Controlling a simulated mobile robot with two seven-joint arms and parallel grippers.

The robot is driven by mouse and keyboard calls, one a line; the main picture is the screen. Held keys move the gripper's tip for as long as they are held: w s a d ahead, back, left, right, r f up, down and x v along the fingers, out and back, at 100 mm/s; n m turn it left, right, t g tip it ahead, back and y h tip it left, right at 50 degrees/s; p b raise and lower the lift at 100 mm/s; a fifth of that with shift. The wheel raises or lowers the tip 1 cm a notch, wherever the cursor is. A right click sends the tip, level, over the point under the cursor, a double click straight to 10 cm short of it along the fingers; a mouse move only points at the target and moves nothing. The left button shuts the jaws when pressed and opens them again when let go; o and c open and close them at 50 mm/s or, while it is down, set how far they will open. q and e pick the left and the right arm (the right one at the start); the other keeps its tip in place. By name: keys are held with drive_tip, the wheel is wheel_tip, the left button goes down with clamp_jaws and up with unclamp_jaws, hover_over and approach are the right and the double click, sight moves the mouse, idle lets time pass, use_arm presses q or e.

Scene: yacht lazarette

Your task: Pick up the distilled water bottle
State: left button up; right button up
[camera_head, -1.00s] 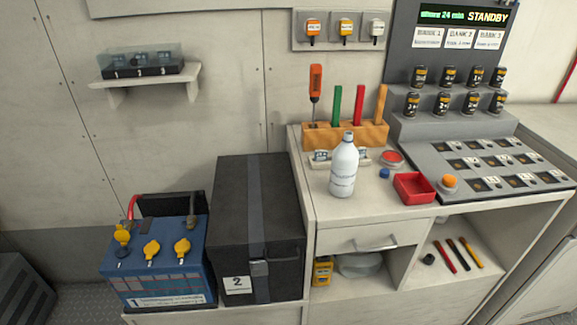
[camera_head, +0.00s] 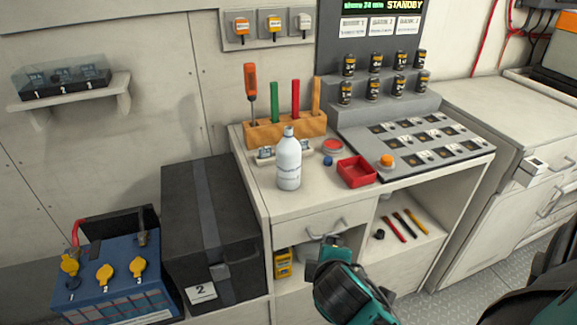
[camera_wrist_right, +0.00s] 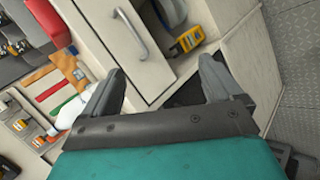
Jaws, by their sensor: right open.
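The distilled water bottle (camera_head: 288,163) is white with a narrow neck and stands upright on the cabinet's counter (camera_head: 262,197), in front of the wooden tool rack. My right gripper (camera_head: 330,246) is in front of the cabinet, below the counter top and near the drawer handle, apart from the bottle. In the right wrist view my right gripper (camera_wrist_right: 163,70) has its fingers spread with nothing held between them. A white shape, likely the bottle (camera_wrist_right: 82,116), shows partly hidden behind the left-hand finger there. My left gripper is not in view.
A red tray (camera_head: 356,172), a red button (camera_head: 333,147) and a blue cap (camera_head: 328,161) lie right of the bottle. The tool rack (camera_head: 285,128) stands behind it. The drawer handle (camera_head: 326,228) juts out near my gripper. A black box (camera_head: 212,230) stands left of the cabinet.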

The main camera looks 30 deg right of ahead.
drive_tip(key=w+d+r+n+t+h, duration=0.3)
drive_tip(key=w+r+n+t+h, duration=0.1)
drive_tip(key=w+n, duration=0.5)
drive_tip(key=n+t, duration=0.4)
drive_tip(key=n, duration=0.7)
approach(292, 171)
drive_tip(key=x, duration=0.2)
drive_tip(key=shift+n, duration=0.3)
drive_tip(key=x, duration=0.7)
drive_tip(key=shift+w+d, duration=0.1)
drive_tip(key=shift+w, duration=0.1)
drive_tip(key=x, duration=0.5)
drive_tip(key=shift+w+r, duration=0.35)
drive_tip(key=shift+w, duration=0.05)
drive_tip(key=c, duration=1.3)
